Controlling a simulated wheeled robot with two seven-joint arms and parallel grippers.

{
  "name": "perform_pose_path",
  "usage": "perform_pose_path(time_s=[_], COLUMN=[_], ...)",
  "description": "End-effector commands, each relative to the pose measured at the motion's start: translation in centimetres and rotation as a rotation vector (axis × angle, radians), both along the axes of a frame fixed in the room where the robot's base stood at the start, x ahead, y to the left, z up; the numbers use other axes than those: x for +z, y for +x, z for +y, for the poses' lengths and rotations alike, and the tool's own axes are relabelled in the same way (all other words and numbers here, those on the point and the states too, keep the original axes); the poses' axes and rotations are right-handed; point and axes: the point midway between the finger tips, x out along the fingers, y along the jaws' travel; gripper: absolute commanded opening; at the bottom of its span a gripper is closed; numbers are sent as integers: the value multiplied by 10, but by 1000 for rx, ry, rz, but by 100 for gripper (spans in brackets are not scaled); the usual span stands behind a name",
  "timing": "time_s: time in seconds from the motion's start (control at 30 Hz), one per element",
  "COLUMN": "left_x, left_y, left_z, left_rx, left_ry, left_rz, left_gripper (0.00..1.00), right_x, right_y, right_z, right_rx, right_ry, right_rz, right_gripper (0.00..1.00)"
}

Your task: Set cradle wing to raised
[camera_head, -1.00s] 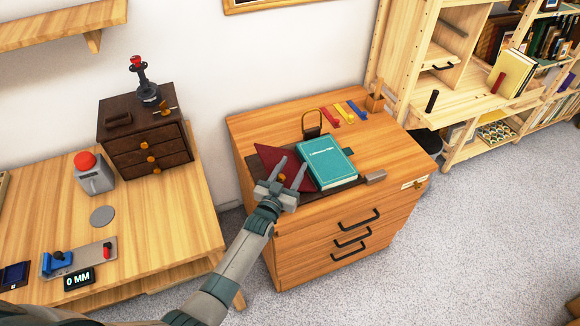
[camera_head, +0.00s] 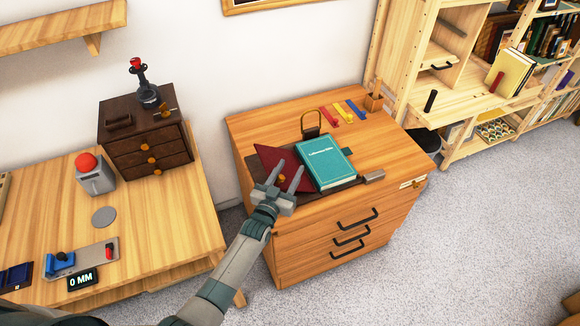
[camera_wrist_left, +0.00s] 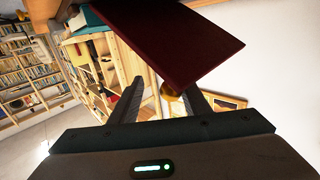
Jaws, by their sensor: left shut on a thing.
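The cradle wing is a dark red panel (camera_head: 268,156) on the left side of the book cradle on the wooden drawer cabinet. It looks tilted, but its exact angle is hard to tell. A teal book (camera_head: 325,163) lies beside it on the cradle. My left gripper (camera_head: 287,170) is at the wing's near edge, shut on a small brass knob (camera_head: 282,179) there. In the left wrist view the wing (camera_wrist_left: 175,40) spans the top, with the knob (camera_wrist_left: 172,92) between the fingers. My right gripper is not in view.
A grey block (camera_head: 374,176) is at the cradle's right. The left table (camera_head: 150,225) holds a dark drawer box (camera_head: 146,140) and a red-button device (camera_head: 95,175). Shelves stand at right.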

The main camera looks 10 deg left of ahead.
Motion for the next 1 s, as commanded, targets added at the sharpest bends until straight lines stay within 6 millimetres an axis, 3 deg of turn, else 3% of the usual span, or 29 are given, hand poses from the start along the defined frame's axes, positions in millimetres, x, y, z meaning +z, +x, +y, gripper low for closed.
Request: perform_pose_path(time_s=[1.0], left_x=[25], left_y=[-55], left_z=[5], left_rx=[-1], left_ry=[0], left_rz=[0], left_gripper=[37], right_x=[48], right_y=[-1], right_z=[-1], right_rx=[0], right_ry=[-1], right_rz=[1], right_gripper=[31])
